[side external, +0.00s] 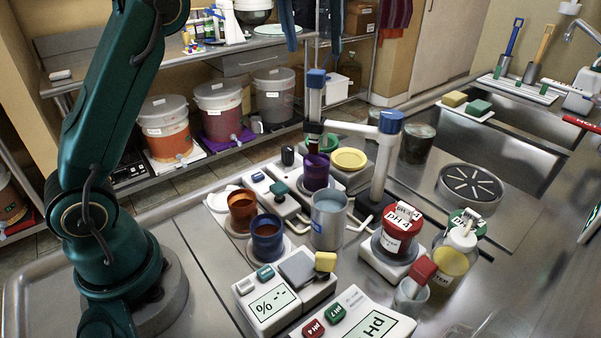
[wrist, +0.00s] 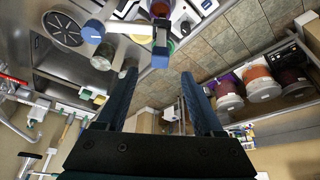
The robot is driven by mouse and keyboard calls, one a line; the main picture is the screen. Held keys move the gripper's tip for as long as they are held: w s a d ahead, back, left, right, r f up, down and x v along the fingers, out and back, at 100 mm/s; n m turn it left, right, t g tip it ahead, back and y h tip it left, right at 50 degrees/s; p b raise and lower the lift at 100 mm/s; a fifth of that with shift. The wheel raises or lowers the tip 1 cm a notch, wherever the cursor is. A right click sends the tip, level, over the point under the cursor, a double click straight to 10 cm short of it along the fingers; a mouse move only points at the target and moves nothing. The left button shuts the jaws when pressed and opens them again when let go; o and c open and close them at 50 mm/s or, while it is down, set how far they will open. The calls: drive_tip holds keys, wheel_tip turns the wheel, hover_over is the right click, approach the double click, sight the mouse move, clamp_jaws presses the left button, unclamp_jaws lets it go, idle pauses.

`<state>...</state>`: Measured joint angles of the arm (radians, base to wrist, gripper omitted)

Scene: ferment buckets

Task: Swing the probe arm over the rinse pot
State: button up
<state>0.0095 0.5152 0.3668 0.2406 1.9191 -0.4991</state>
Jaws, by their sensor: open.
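The white probe arm (side external: 345,127) reaches left from a post with a blue cap (side external: 390,122). Its free end carries an upright handle with a blue top (side external: 316,78), and a dark probe hangs below, above or in the purple pot (side external: 317,172). A steel pot (side external: 329,220) of pale liquid with a blue label, apparently the rinse pot, stands in front of the purple one. My gripper (side external: 313,50) is open above the handle. In the wrist view the probe arm (wrist: 130,28) and blue top (wrist: 160,56) show between and beyond my open fingers (wrist: 160,76).
Brown (side external: 242,211) and blue (side external: 267,240) pots stand left of the steel pot. A red pH 4 jar (side external: 397,228) is to its right. Meters (side external: 284,295) lie in front. A round drain (side external: 470,187) and bare steel lie at right.

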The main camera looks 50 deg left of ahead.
sight(384, 117)
drive_tip(key=w+d+f+m+t+h, duration=0.1)
drive_tip(key=w+d+m+t, duration=0.15)
drive_tip(key=w+t, duration=0.45)
drive_tip(key=w+d+f+m+t+h, duration=0.1)
drive_tip(key=w+d+m+t, duration=0.2)
drive_tip(key=w, duration=0.9)
drive_tip(key=s+d+f+m+t+h, duration=0.1)
drive_tip(key=s+f, duration=0.1)
drive_tip(key=s+d+f+m+t+h, duration=0.1)
drive_tip(key=s+f+t, duration=0.1)
drive_tip(key=s, duration=0.1)
drive_tip(key=s+d+f+m+t+h, duration=0.1)
drive_tip(key=s+f, duration=0.1)
drive_tip(key=s, duration=0.1)
drive_tip(key=shift+s+f+m+t+h, duration=0.25)
drive_tip(key=shift+f+m+t+h, duration=0.1)
drive_tip(key=shift+t+h, duration=0.05)
drive_tip(key=shift+g, duration=0.3)
drive_tip(key=s+f, duration=0.2)
drive_tip(key=s, duration=0.1)
drive_tip(key=shift+f, duration=0.4)
drive_tip(key=shift+d+f, duration=0.1)
drive_tip(key=shift+f, duration=0.1)
drive_tip(key=shift+w+d, duration=0.2)
drive_tip(key=shift+w, duration=1.05)
drive_tip(key=shift+w+d, duration=0.2)
drive_tip(key=shift+w, duration=1.05)
clamp_jaws()
